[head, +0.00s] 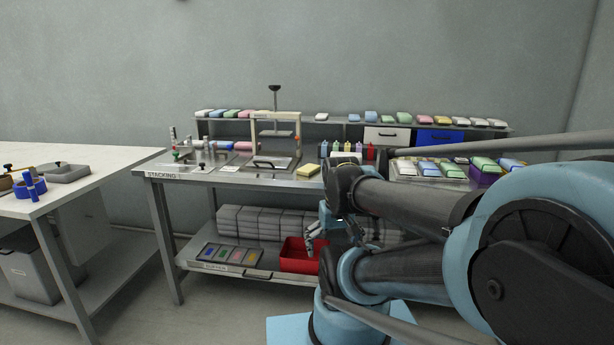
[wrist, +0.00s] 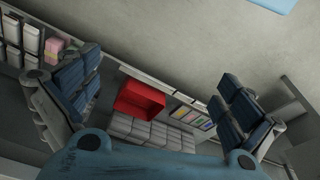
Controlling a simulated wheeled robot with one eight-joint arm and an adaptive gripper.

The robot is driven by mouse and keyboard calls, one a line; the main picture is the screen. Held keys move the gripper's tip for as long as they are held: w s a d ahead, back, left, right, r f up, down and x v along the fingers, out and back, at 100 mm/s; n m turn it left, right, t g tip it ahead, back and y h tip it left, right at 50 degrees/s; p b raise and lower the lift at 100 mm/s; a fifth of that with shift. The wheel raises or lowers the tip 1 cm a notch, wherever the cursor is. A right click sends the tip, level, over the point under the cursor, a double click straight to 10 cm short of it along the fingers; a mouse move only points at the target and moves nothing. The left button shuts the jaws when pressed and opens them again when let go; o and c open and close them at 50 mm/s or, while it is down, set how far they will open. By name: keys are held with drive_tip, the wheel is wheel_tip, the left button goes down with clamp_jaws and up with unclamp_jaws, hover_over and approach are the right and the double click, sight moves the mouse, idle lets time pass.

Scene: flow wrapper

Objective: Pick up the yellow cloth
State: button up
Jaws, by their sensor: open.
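A small yellow folded cloth (head: 308,171) lies on the steel bench top, just right of the framed press. Another yellow folded piece (head: 439,120) sits in the row on the raised back shelf; I cannot tell from the picture which one the task means. My gripper (head: 322,235) is in front of the bench, below its top and near the red bin, apart from both yellow pieces. In the wrist view my gripper (wrist: 157,95) has its two fingers spread wide with nothing between them. No yellow cloth can be made out in the wrist view.
A red bin (head: 298,258) and a tray of coloured pieces (head: 231,255) are on the lower shelf, with grey stacks behind. The press (head: 276,140) stands on the bench. A white table (head: 70,185) is at left.

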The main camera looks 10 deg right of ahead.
idle(0.4)
drive_tip(key=w+d+r+m+y, duration=0.1)
drive_tip(key=w+r+m, duration=0.8)
drive_tip(key=w+r, duration=0.3)
drive_tip(key=w+d+r+m+y, duration=0.1)
drive_tip(key=w+r+m+y, duration=0.1)
drive_tip(key=w+r+m, duration=1)
drive_tip(key=m, duration=0.5)
hover_over(309, 167)
drive_tip(key=s+d, duration=0.2)
drive_tip(key=s, duration=0.1)
drive_tip(key=shift+t, duration=0.3)
drive_tip(key=f, duration=1)
drive_tip(key=shift+w+a, duration=0.25)
drive_tip(key=shift+w+x, duration=0.1)
drive_tip(key=shift+x, duration=1.2)
drive_tip(key=shift+w+x, duration=0.15)
drive_tip(key=shift+x, duration=1.1)
drive_tip(key=shift+r, duration=0.1)
drive_tip(key=shift+c, duration=0.2)
